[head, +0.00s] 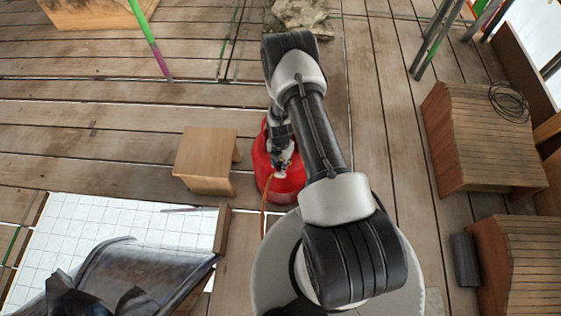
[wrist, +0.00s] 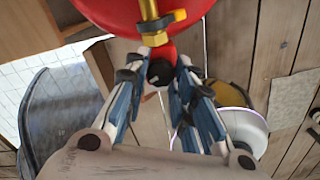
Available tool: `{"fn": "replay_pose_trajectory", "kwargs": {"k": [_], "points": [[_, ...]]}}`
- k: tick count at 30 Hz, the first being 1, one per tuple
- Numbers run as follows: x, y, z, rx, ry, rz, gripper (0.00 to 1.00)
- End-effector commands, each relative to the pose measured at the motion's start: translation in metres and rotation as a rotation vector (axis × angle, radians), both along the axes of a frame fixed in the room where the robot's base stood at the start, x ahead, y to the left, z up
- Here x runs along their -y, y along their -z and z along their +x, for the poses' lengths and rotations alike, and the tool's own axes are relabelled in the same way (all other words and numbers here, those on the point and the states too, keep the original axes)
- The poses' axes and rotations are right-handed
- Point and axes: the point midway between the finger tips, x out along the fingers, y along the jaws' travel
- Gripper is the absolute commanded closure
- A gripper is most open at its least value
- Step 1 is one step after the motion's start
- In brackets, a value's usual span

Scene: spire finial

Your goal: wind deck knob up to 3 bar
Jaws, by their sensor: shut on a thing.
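A red gas cylinder (head: 287,190) stands on the deck in the middle of the head view. It fills the top of the wrist view (wrist: 120,14), with a brass fitting (wrist: 151,30) coming off it towards me. A small black knob (wrist: 160,74) with a pale mark sits at the end of the brass fitting. My gripper (wrist: 162,65) is shut on the knob, one finger on each side. In the head view my gripper (head: 281,162) is small and partly covers the cylinder top. I cannot read any pressure figure.
A wooden stool (head: 206,158) stands just left of the cylinder. An orange hose (head: 264,212) runs from the cylinder. A floor opening (head: 130,218) lies at lower left. Wooden crates (head: 480,140) stand at right, one with coiled cable (head: 509,101). The deck behind the cylinder is mostly clear.

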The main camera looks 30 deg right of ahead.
Motion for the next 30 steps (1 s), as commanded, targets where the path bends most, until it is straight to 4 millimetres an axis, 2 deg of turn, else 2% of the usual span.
{"fn": "replay_pose_trajectory", "kwargs": {"k": [6,7,16,26,30], "points": [[0.0,0.0,0.0,0.0,0.001,0.0,1.0],[0.0,0.0,0.0,0.0,0.001,0.0,0.75],[0.0,0.0,0.0,0.0,0.002,0.0,0.55],[0.0,-0.002,0.0,0.0,0.002,0.0,0.55],[0.0,-0.015,0.001,0.002,0.002,-0.001,0.55]]}}
